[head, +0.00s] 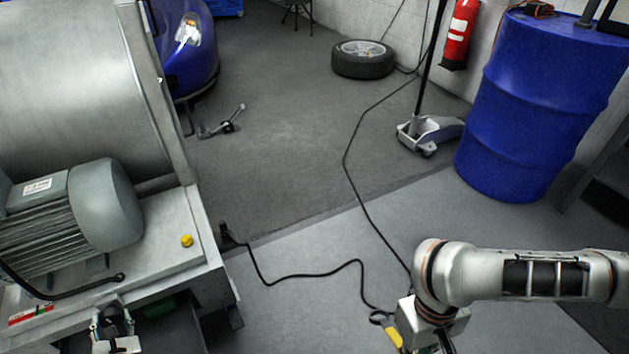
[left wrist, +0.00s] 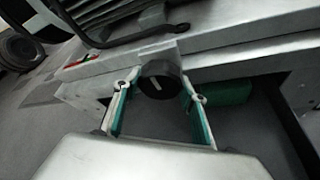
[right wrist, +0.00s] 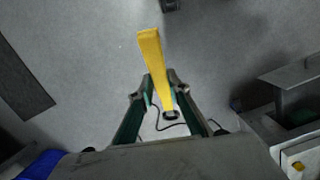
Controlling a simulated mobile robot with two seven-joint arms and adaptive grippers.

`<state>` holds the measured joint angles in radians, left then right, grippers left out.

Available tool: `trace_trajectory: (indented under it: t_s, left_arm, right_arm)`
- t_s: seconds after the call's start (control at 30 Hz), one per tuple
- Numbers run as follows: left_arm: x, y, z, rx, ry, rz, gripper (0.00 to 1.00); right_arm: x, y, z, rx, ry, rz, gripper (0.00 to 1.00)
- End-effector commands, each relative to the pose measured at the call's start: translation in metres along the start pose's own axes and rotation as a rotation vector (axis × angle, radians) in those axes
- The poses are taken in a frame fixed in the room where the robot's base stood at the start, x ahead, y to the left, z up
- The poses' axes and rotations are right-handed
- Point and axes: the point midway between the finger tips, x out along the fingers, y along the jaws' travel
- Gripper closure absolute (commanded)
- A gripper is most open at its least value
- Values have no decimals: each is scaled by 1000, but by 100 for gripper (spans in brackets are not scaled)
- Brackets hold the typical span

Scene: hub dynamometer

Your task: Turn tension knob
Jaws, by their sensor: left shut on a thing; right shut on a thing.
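The tension knob (left wrist: 158,79) is a round black knob with a white pointer line, on the front edge of the grey dynamometer frame. In the left wrist view my left gripper (left wrist: 160,88) has one finger on each side of it and is shut on it. In the head view the left gripper (head: 114,322) is at the bottom left, at the frame's front; the knob is largely hidden there. My right gripper (right wrist: 161,88) is shut on a yellow bar (right wrist: 152,55), held above the floor. The bar also shows in the head view (head: 394,339), partly hidden by my right arm.
The dynamometer frame (head: 160,225) carries a motor (head: 75,205), a large drum (head: 70,85) and a yellow button (head: 187,241). A black cable (head: 300,277) runs across the floor. A blue barrel (head: 535,105) stands at the right.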

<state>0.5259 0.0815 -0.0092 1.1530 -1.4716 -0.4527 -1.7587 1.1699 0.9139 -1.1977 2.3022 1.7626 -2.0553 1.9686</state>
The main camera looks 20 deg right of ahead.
Motion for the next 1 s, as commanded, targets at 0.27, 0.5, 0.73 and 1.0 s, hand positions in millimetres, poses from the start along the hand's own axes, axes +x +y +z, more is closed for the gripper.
trace_trajectory:
  t_s: [0.27, 0.5, 0.73, 1.0]
  left_arm:
    - [0, 0, -1, 31, 2, 12, 80]
    - [0, 0, -1, 30, 2, 11, 80]
    - [0, 0, -1, 29, 2, 11, 41]
    - [-2, 0, 0, 27, 1, 11, 41]
  right_arm:
    - [0, 0, 0, 0, 0, 0, 100]
    - [0, 0, 0, 0, 0, 0, 100]
    - [0, 0, 0, 0, 0, 0, 100]
    - [0, 0, 0, 0, 0, 0, 100]
